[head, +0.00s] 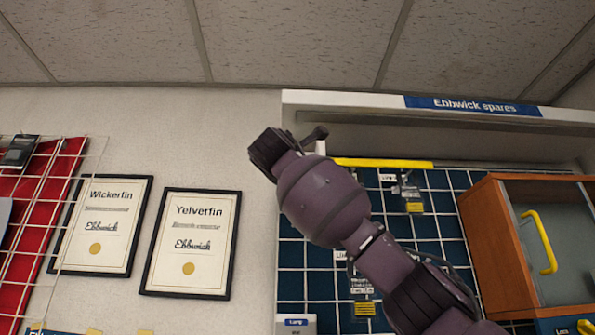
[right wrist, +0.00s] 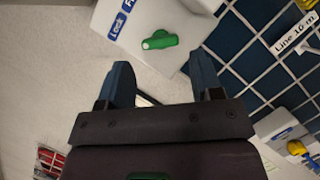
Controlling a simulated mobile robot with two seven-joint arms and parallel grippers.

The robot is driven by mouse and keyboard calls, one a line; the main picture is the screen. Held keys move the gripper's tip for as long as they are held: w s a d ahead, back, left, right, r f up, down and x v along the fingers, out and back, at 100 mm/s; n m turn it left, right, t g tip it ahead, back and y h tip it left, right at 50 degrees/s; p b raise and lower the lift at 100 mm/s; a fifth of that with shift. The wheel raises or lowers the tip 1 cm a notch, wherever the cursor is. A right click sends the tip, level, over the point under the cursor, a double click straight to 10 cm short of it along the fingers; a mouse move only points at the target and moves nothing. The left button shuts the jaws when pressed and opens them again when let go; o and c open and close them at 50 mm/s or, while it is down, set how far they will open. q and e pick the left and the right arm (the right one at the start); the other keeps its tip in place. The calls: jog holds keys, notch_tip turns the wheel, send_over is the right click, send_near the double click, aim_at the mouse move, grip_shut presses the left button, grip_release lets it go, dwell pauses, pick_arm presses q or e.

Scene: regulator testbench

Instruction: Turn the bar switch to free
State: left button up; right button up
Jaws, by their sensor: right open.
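The bar switch is a green bar (right wrist: 160,40) on a pale grey housing (right wrist: 185,22) in the right wrist view. Its pale end points left, towards the side with a blue "Lock" label (right wrist: 117,25). A second blue label (right wrist: 130,5) starting with F is cut off by the top edge. My right gripper (right wrist: 163,80) is open and empty. The switch shows beyond its fingertips, between them and apart from them. In the head view my right arm rises from the lower right; its wrist end (head: 270,150) shows, but the fingertips cannot be made out. My left gripper is in neither view.
A blue tiled panel (head: 292,255) with hanging items stands behind my arm. A wooden cabinet (head: 490,240) with a yellow handle (head: 541,243) is at right. A yellow bar (head: 385,163) runs under the "Ebbwick spares" shelf (head: 330,107). Another housing with a yellow part (right wrist: 297,147) is lower right.

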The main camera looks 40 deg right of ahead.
jog(key=shift+p+x, duration=0.85)
jog(key=shift+x, duration=1.8)
jog(key=c, duration=0.6)
jog(key=shift+c, duration=0.2)
jog(key=shift+w+a+f+m, duration=0.1)
jog(key=shift+m, duration=0.3)
jog(key=shift+m+g+y+p, duration=0.15)
jog(key=shift+m+g+y, duration=0.6)
jog(key=shift+m, duration=1.95)
jog(key=shift+m+g+y+p, duration=0.15)
jog(key=shift+m+g+y, duration=0.6)
jog(key=shift+m, duration=1.95)
jog(key=shift+m+g+y+p, duration=0.15)
jog(key=shift+m+g+y, duration=0.25)
jog(key=shift+m+y, duration=1.5)
jog(key=shift+m+h, duration=0.7)
jog(key=shift+m, duration=0.2)
